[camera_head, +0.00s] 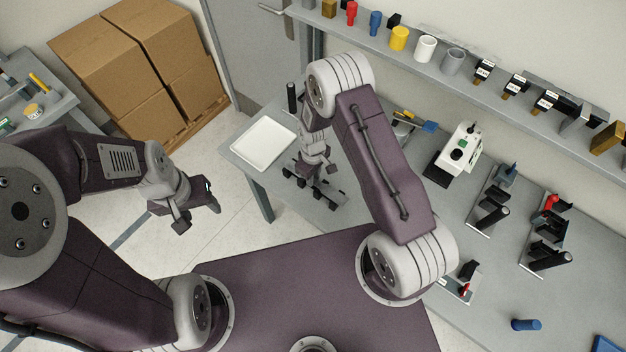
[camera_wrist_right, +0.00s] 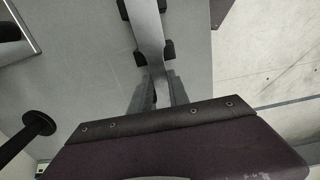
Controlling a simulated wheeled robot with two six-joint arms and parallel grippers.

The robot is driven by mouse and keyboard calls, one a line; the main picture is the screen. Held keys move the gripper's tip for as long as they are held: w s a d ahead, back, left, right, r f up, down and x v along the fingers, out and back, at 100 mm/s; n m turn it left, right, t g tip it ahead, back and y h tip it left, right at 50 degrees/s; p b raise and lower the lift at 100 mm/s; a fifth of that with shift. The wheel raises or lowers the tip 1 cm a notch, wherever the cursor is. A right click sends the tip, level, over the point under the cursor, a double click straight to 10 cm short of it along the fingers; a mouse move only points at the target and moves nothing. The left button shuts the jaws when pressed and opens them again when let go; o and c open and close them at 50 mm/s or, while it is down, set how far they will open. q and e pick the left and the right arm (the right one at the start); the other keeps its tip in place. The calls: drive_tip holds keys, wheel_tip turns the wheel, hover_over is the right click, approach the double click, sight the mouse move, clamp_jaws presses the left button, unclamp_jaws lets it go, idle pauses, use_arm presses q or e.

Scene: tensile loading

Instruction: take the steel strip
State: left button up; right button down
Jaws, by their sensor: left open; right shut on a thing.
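The steel strip (camera_wrist_right: 146,25) is a grey metal piece, wide at the top of the right wrist view and narrowing towards my gripper. It lies at several small black blocks (camera_wrist_right: 168,50). My right gripper (camera_wrist_right: 157,92) is shut on the strip's near part, low over the bench; the fingers hide where they grip it. In the head view my right gripper (camera_head: 318,172) points down at the black blocks (camera_head: 334,199), and the arm hides most of the strip. My left gripper (camera_head: 199,207) is open and empty, over the floor to the left of the bench.
A white tray (camera_head: 264,143) lies on the bench left of my right gripper. A black post (camera_head: 292,98) stands behind it. A shelf of small parts (camera_head: 480,68) runs along the wall.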

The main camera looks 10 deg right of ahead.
sight(315, 181)
drive_tip(key=shift+r, duration=0.1)
drive_tip(key=shift+w+r, duration=0.1)
drive_tip(key=shift+r, duration=0.15)
drive_tip(key=r, duration=0.1)
drive_tip(key=r+b, duration=0.2)
drive_tip(key=shift+s+d+r, duration=0.25)
drive_tip(key=shift+d+r, duration=0.05)
drive_tip(key=shift+r, duration=0.05)
drive_tip(key=s+d+r+b, duration=0.2)
drive_tip(key=s+d+r, duration=0.4)
drive_tip(key=s+d, duration=0.1)
drive_tip(key=shift+s+d+r, duration=0.2)
drive_tip(key=shift+d+r, duration=0.15)
drive_tip(key=shift+d, duration=0.25)
